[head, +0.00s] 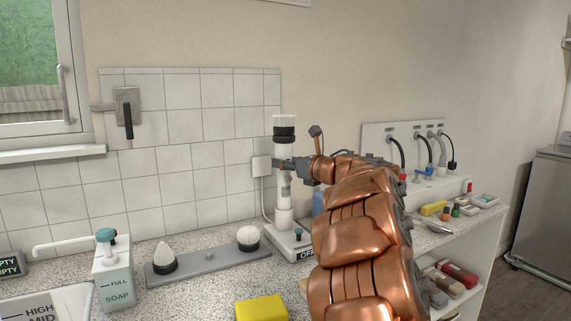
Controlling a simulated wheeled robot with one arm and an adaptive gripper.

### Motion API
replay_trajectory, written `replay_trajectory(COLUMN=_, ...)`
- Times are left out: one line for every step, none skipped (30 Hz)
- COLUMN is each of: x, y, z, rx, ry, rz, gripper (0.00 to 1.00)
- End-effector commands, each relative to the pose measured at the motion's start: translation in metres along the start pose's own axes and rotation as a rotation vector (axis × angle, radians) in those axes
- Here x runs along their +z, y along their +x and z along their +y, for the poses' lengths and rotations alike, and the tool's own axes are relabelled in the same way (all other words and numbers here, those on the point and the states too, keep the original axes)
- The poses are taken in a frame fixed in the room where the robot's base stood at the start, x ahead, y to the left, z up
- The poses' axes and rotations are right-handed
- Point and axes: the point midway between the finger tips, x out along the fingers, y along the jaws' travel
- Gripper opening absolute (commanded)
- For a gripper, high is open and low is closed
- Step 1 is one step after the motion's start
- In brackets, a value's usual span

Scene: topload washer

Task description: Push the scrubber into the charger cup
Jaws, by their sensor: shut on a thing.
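The scrubber (284,187) stands upright, with a white handle, a dark collar and a white bristle head on top. My gripper (284,165) comes from the right and is shut on the upper part of the handle. The charger cup (284,217) is a white cup on a pale base with an "OFF" label, directly below the scrubber. The scrubber's lower end meets the cup's top in this view; I cannot tell how deep it sits. My copper arm hides the base's right side.
A grey holder (210,261) with two brush heads lies left of the charger. A soap dispenser (113,268) stands farther left. A yellow sponge (261,308) lies at the front. A white box with a cable (262,166) is on the wall behind. Hoses (430,150) hang at the right.

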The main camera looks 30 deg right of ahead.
Motion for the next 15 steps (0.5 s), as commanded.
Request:
replay_trajectory(x=-0.0002, y=-0.0001, z=0.0002, rx=0.000, ry=-0.001, rz=-0.003, gripper=0.00)
replay_trajectory(x=-0.0006, y=-0.0001, z=0.0001, rx=0.000, ry=-0.001, rz=-0.003, gripper=0.00)
replay_trajectory(x=-0.0014, y=-0.0001, z=0.0001, rx=0.000, ry=0.000, rz=-0.003, gripper=0.00)
replay_trajectory(x=-0.0019, y=0.0000, z=0.0001, rx=0.000, ry=0.000, rz=-0.003, gripper=0.00)
replay_trajectory(x=-0.0024, y=0.0000, z=0.0001, rx=0.000, ry=-0.001, rz=-0.003, gripper=0.00)
replay_trajectory(x=-0.0030, y=0.0000, z=0.0001, rx=0.000, ry=-0.001, rz=-0.003, gripper=0.00)
replay_trajectory(x=-0.0035, y=0.0001, z=0.0001, rx=0.000, ry=-0.001, rz=-0.003, gripper=0.00)
replay_trajectory(x=-0.0041, y=0.0001, z=0.0001, rx=0.000, ry=-0.001, rz=-0.003, gripper=0.00)
replay_trajectory(x=-0.0048, y=0.0002, z=0.0001, rx=0.000, ry=-0.001, rz=-0.003, gripper=0.00)
replay_trajectory(x=-0.0052, y=0.0002, z=0.0002, rx=0.000, ry=-0.001, rz=-0.003, gripper=0.00)
replay_trajectory(x=-0.0056, y=0.0003, z=0.0001, rx=0.000, ry=-0.001, rz=-0.002, gripper=0.00)
replay_trajectory(x=-0.0061, y=0.0004, z=0.0001, rx=0.000, ry=0.000, rz=-0.002, gripper=0.00)
replay_trajectory(x=-0.0062, y=0.0004, z=0.0001, rx=0.000, ry=0.000, rz=-0.002, gripper=0.00)
replay_trajectory(x=-0.0061, y=0.0004, z=0.0001, rx=0.000, ry=0.000, rz=-0.002, gripper=0.42)
replay_trajectory(x=-0.0060, y=0.0004, z=0.0001, rx=0.000, ry=0.000, rz=-0.001, gripper=0.46)
